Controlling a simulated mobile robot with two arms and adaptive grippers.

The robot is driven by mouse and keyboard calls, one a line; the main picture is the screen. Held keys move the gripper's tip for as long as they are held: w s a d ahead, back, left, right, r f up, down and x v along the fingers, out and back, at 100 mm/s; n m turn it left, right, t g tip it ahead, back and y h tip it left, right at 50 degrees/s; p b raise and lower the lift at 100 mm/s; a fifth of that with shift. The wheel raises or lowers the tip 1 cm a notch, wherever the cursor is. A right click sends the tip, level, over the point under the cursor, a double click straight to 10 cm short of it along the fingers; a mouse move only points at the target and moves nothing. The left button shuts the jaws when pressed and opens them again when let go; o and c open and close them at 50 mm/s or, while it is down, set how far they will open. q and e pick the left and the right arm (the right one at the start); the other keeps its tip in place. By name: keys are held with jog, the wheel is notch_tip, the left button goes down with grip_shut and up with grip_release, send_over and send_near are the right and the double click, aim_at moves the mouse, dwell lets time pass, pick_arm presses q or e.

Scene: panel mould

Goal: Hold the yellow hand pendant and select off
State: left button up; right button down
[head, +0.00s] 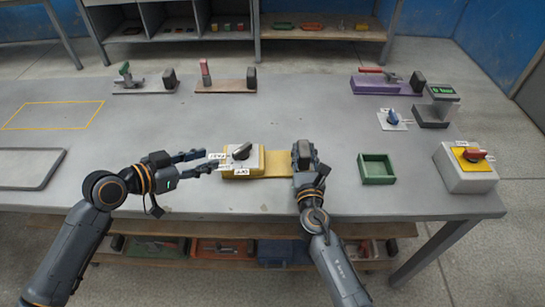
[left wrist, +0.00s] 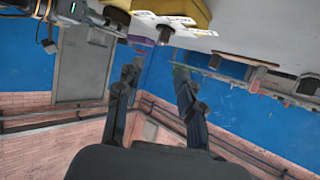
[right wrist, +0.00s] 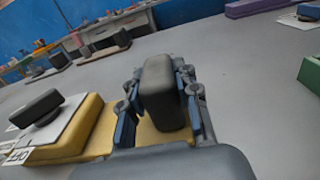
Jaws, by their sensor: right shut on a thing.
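The yellow hand pendant (head: 273,164) lies on the grey table, with a light face and a dark selector knob (head: 241,151) at its left end. The knob's bar slants from lower left to upper right. The OFF label (head: 241,171) is on the near side; another label is on the left. My right gripper (head: 303,153) is shut on the pendant's dark upright grip (right wrist: 160,90) at its right end. My left gripper (head: 208,160) is open and empty, its fingertips just left of the knob, by the left label. Its spread fingers show in the left wrist view (left wrist: 157,75).
A green tray (head: 377,169) is right of my right gripper. A grey box with a red switch (head: 474,156) stands at the right edge. A small blue-knob plate (head: 393,119) and clamp fixtures (head: 226,82) sit farther back.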

pick_arm(q)
jog(key=w+d+r+g+y, duration=0.1)
jog(key=w+d+r+g, duration=0.1)
jog(key=w+d+g, duration=0.3)
jog(key=g+y, duration=0.1)
jog(key=y, duration=0.4)
send_near(241, 148)
jog(key=x, duration=0.9)
jog(key=shift+r, duration=0.1)
grip_shut()
